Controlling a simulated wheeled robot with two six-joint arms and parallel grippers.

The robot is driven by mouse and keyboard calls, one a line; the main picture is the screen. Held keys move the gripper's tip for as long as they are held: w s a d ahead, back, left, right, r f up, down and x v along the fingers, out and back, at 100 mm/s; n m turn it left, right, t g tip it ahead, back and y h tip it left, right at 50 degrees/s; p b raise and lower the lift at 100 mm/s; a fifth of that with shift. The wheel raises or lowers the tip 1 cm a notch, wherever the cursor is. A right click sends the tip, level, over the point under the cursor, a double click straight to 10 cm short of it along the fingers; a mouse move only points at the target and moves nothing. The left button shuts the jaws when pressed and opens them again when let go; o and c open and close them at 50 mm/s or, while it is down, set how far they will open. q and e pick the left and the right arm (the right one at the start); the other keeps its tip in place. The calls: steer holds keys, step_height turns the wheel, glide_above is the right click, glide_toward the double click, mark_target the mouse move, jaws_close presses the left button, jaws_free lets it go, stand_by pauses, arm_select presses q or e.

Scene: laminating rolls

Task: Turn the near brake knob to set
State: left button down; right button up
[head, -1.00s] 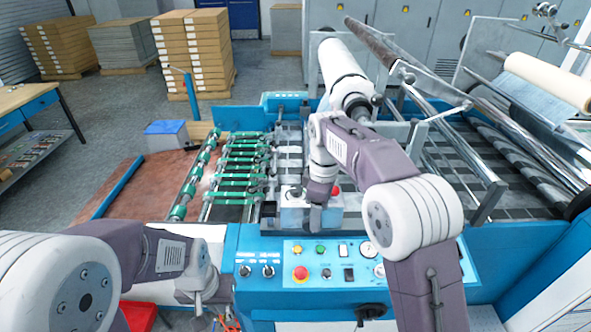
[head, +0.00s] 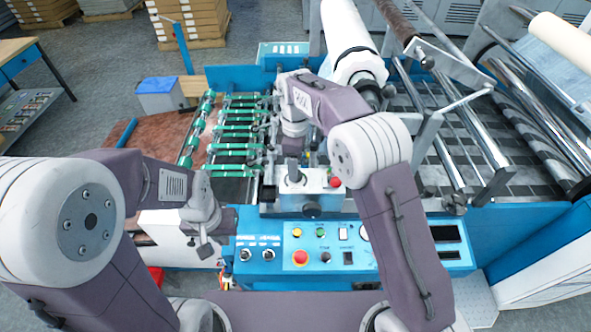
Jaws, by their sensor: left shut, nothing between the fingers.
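The blue control panel (head: 285,240) carries two small black knobs side by side at its left, a left knob (head: 245,255) and a right knob (head: 268,254). Their labels are too small to read, so I cannot tell which is the near brake knob. My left gripper (head: 206,251) is shut and empty, pointing down just left of the panel, apart from the knobs. My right gripper (head: 292,147) hangs above a grey box (head: 312,203) with an upright grey lever (head: 294,172) on top. Its fingers are too small and dark to judge.
A red mushroom button (head: 300,258) and smaller buttons sit right of the knobs. Another red button (head: 335,182) is on the grey box. Green rollers (head: 236,148) and a white roll (head: 347,40) lie behind. My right arm covers part of the panel's right side.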

steer(key=f, duration=0.1)
steer(key=w+f, duration=0.1)
steer(key=f, duration=0.1)
steer(key=w+f+p, duration=0.1)
steer(key=f, duration=0.1)
steer(key=shift+f, duration=0.1)
steer(key=shift+s, duration=0.5)
steer(key=shift+s+r, duration=0.1)
steer(key=shift+r, duration=0.1)
steer(key=shift+c, duration=1)
steer(key=shift+w+f, duration=0.15)
steer(key=shift+w, duration=0.1)
steer(key=c, duration=1)
arm_select(q)
steer(key=shift+w+r, duration=0.4)
steer(key=shift+w, duration=0.2)
arm_select(e)
jaws_close()
